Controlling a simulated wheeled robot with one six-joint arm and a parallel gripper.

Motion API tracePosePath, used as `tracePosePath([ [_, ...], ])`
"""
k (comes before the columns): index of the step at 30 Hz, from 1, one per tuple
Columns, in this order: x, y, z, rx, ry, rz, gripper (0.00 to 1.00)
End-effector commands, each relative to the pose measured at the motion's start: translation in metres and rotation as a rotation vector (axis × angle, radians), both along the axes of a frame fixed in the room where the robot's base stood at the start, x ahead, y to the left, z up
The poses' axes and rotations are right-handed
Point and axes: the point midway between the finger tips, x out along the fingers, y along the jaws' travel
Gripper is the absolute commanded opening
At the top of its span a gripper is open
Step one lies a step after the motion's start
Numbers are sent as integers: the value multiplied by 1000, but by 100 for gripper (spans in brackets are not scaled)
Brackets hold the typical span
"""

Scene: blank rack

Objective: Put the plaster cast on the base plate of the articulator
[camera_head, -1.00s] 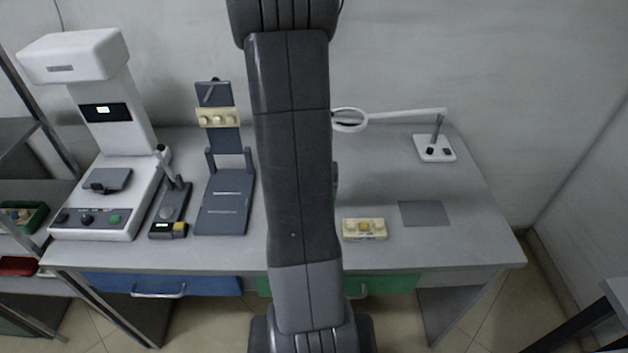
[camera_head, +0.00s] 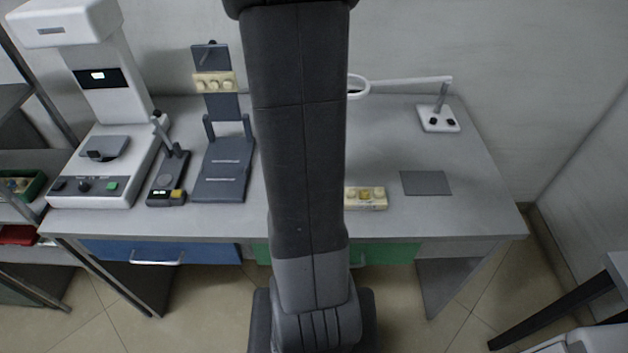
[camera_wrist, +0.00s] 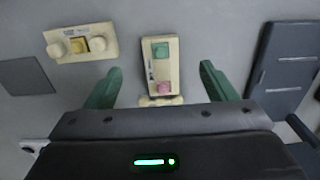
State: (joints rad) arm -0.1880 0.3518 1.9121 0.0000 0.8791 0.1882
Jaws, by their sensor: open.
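The articulator (camera_head: 233,128) is dark grey. Its base plate (camera_head: 221,186) lies flat on the bench, and its raised upper part carries a cream cast (camera_head: 214,82). A cream cast with a yellow middle lump (camera_head: 365,198) lies right of my arm; the wrist view shows it at upper left (camera_wrist: 80,43). A cream block with green and pink patches (camera_wrist: 160,66) shows between my gripper's green fingers (camera_wrist: 158,84) in the wrist view. My gripper is open, apart from the block at both sides. A lumpy cream piece (camera_wrist: 161,101) is partly hidden by my gripper body. My arm hides the block in the head view.
A grey square pad (camera_head: 426,183) lies at the right of the bench. A magnifier stand (camera_head: 438,118) is behind it. A small device (camera_head: 167,180) and a large white machine (camera_head: 88,165) stand left of the articulator. The bench front right is clear.

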Motion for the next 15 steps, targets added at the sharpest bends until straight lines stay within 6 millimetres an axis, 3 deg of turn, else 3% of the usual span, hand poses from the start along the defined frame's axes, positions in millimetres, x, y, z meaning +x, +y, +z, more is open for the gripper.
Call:
tracePosePath([
  [6, 0, 0, -37, 0, 2, 0, 78],
  [15, 1, 0, -56, 0, 2, 0, 78],
])
